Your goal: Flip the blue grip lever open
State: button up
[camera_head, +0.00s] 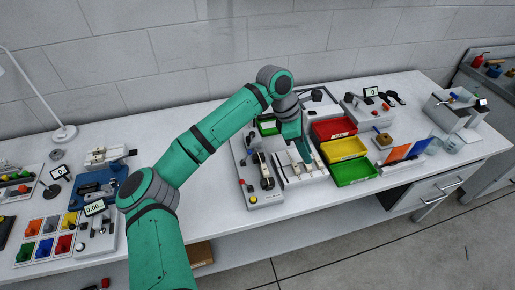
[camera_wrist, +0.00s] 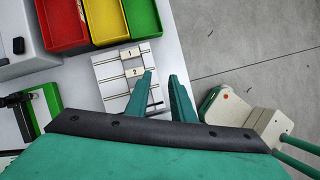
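My gripper (camera_head: 305,160) hangs above a white plate (camera_head: 290,182) with rails, right of a grey-white machine base (camera_head: 262,198). In the wrist view its two green fingers (camera_wrist: 162,76) are apart with nothing between them. The plate (camera_wrist: 105,72) lies beneath them, with tiles marked 1 (camera_wrist: 130,52) and 2 (camera_wrist: 134,72). The fingers and palm cover its near part. I cannot pick out a lever with a blue grip for certain in either view.
Red (camera_head: 333,128), yellow (camera_head: 342,149) and green (camera_head: 354,171) bins stand close right of my gripper. A control box (camera_wrist: 262,122) lies right of the fingers in the wrist view. Blue and orange panels (camera_head: 398,153) stand farther right. The floor (camera_head: 400,245) in front is clear.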

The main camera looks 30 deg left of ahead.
aim_at(247, 156)
jog(key=s+a+r+n+g+y, duration=0.1)
jog(key=s+a+r+y, duration=0.15)
jog(key=a, duration=0.65)
jog(key=s+a+r+y, duration=0.1)
jog(key=s+a+y, duration=0.15)
jog(key=a, duration=0.65)
jog(key=f, duration=0.7)
jog(key=w+f, duration=0.1)
jog(key=f, duration=0.2)
jog(key=shift+a+f, duration=0.15)
jog(key=shift+a, duration=0.1)
grip_shut()
